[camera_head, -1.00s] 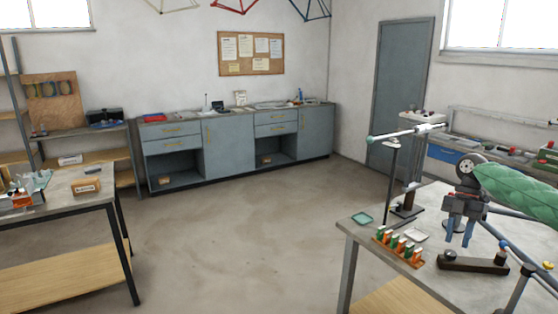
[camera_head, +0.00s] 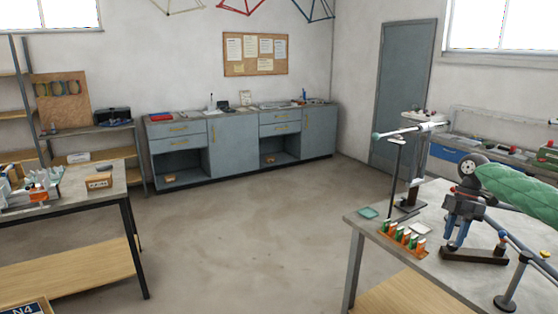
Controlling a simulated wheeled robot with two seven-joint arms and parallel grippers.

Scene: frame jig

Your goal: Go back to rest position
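My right gripper (camera_head: 456,238) hangs from my green-sleeved arm at the right of the head view. Its two blue fingers point down, with a gap between them and nothing visible in them. They show in front of the right-hand table (camera_head: 390,268), near a dark block-like base (camera_head: 474,255); I cannot tell how high above the table they are. My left gripper is not in view.
A cluttered left-hand table (camera_head: 118,191) stands opposite. The floor between (camera_head: 235,240) is clear.

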